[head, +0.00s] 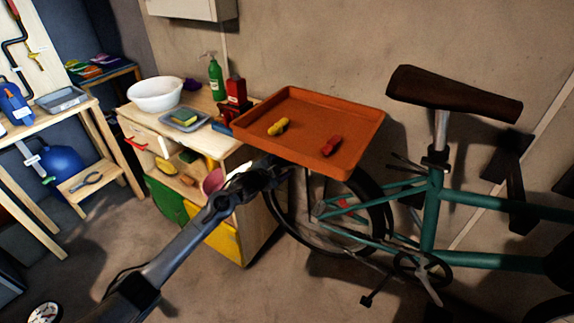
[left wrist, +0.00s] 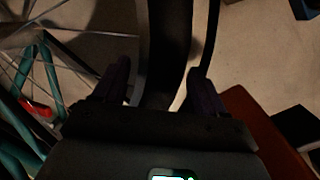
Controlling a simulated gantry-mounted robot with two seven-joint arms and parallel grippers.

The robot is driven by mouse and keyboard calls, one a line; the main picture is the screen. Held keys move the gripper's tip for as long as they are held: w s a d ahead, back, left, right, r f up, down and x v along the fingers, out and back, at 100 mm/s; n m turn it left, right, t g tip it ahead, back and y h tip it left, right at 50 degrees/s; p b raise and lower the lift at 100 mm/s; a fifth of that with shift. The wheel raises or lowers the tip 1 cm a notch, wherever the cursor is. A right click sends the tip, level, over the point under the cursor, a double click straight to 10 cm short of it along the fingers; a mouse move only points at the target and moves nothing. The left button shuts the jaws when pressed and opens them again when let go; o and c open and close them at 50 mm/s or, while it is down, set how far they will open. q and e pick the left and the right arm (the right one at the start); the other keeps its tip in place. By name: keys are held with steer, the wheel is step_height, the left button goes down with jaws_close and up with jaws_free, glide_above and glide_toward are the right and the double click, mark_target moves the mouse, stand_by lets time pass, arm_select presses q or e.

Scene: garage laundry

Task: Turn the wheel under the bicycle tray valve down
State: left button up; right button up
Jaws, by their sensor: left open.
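The bicycle's dark rear wheel (head: 378,205) stands under the orange tray (head: 300,150), its upper part hidden by the tray. My left gripper (head: 272,177) is at the wheel's upper left edge, just below the tray's front left side. In the left wrist view the black tyre (left wrist: 168,50) runs between the two fingers of my open left gripper (left wrist: 160,85), with space visible beside each finger. Spokes (left wrist: 50,35) show at the left there. I cannot make out the valve in either view. My right gripper is not in view.
A yellow piece (head: 278,127) and a red piece (head: 331,145) lie on the tray. The green bicycle frame (head: 432,215) and brown saddle (head: 455,95) are at right. A wooden cabinet (head: 240,157) with a white bowl (head: 155,95) stands close left of the wheel.

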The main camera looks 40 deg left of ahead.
arm_select(q)
steer(key=shift+b+x, duration=0.8)
steer(key=shift+x, duration=1.5)
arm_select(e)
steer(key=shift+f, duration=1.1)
arm_select(q)
steer(key=shift+c, duration=0.3)
jaws_close()
steer(key=shift+f, duration=0.1)
